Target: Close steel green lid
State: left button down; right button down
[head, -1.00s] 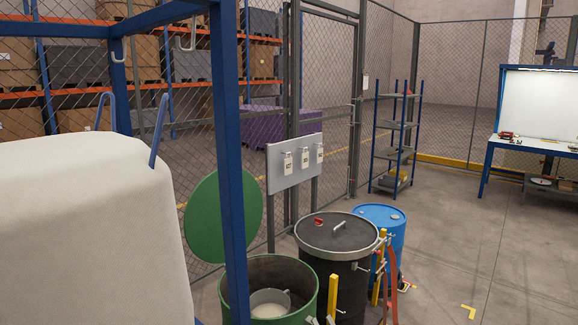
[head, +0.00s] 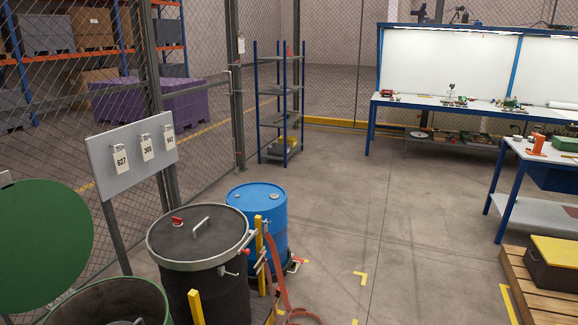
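The green lid (head: 42,246) is a round disc standing raised, close to upright, at the left edge of the head view. It is above and behind the open green steel drum (head: 146,289) at the bottom left. The drum's mouth is uncovered. Part of a grey object (head: 125,322) shows inside it, cut off by the frame. Neither of my grippers is in view.
A tag board (head: 133,152) stands behind. Clear floor (head: 350,215) lies right, before workbenches (head: 470,112).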

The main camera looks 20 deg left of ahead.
aim_at(47, 230)
jog(key=i+l+u, duration=0.1)
jog(key=i+u, duration=0.35)
jog(key=i+l+u, duration=0.15)
jog(key=u, duration=0.3)
jog(key=i+l+u, duration=0.35)
jog(key=u, duration=0.15)
jog(key=i+l+u, duration=0.4)
jog(key=l+u, duration=0.2)
